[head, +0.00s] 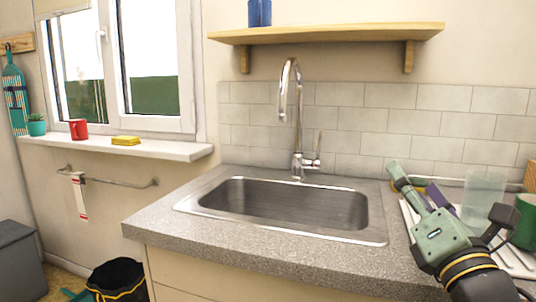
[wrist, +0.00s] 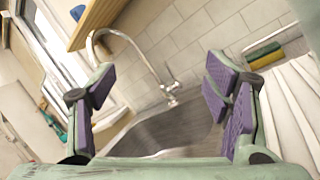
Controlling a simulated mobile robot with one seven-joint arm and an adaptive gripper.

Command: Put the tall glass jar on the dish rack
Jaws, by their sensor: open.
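A tall clear glass jar (head: 483,192) stands upright at the right end of the counter. Its base is partly hidden, so I cannot tell exactly what it stands on. The white slatted dish rack (head: 518,262) lies on the counter right of the sink, partly covered by my arm; its slats also show at the right of the wrist view (wrist: 292,100). My gripper (head: 420,184) is open and empty above the rack's left side, left of the jar and apart from it. In the wrist view the purple-padded fingers (wrist: 160,88) are spread with nothing between them; the jar is not seen there.
A green mug (head: 526,222) sits at the right edge near the jar. The sink (head: 290,205) with its tall faucet (head: 298,120) lies to the left. A sponge (wrist: 264,56) rests by the tiled wall. A wooden shelf (head: 330,34) hangs above.

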